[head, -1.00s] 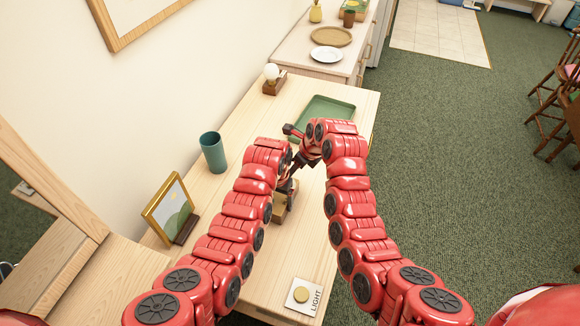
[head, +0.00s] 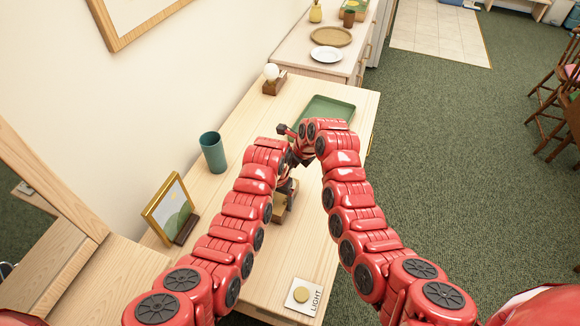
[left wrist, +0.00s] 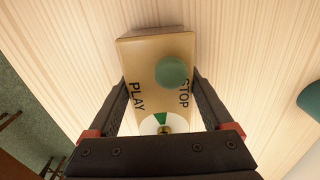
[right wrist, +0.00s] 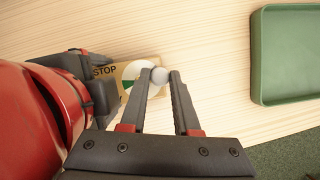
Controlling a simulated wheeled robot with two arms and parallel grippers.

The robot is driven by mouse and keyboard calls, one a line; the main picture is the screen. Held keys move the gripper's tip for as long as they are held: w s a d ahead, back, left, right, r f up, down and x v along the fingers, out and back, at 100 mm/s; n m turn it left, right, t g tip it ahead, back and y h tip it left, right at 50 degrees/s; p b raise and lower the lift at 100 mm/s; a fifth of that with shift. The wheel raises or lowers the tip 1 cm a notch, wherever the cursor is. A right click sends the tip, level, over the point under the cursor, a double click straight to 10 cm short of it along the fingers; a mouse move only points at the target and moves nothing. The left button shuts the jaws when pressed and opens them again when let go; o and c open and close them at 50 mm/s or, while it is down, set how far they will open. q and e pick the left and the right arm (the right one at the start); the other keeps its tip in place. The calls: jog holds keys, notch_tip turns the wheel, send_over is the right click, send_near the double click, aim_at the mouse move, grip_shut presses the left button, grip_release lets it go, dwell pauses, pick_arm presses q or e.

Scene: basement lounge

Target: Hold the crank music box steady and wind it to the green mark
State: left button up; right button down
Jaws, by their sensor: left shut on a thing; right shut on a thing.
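In the head view the box (head: 286,207) is mostly hidden by my arms. My left gripper (left wrist: 158,82) has its fingers along both sides of the box and is shut on it. My right gripper (right wrist: 160,77) is shut on the pale round crank knob (right wrist: 160,75). The white dial (right wrist: 143,68) beneath has a green mark, which also shows in the left wrist view (left wrist: 160,118). The crank arm is mostly hidden.
A green tray (head: 342,108) lies beyond the grippers. A teal cup (head: 213,152), a picture frame (head: 168,208) and a lamp (head: 273,80) stand along the wall side. A LIGHT button (head: 301,296) lies at the near edge.

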jog(key=shift+n, duration=0.3)
jog(key=shift+w+a+n+g+y, duration=0.1)
jog(key=shift+a+n+g+y, duration=0.15)
jog(key=shift+n, duration=0.6)
jog(key=shift+w+a+n+g+y, duration=0.15)
jog(key=shift+n+g, duration=0.2)
jog(key=shift+n, duration=0.5)
jog(key=shift+s+f+n+g, duration=0.1)
jog(key=shift+f+n+g, duration=0.25)
jog(key=shift+n, duration=0.45)
jog(key=shift+a+r, duration=0.15)
jog(key=shift+r, duration=0.05)
jog(key=shift+a+r+n, duration=0.15)
jog(key=shift+n, duration=0.15)
jog(key=c, duration=0.9)
grip_release()
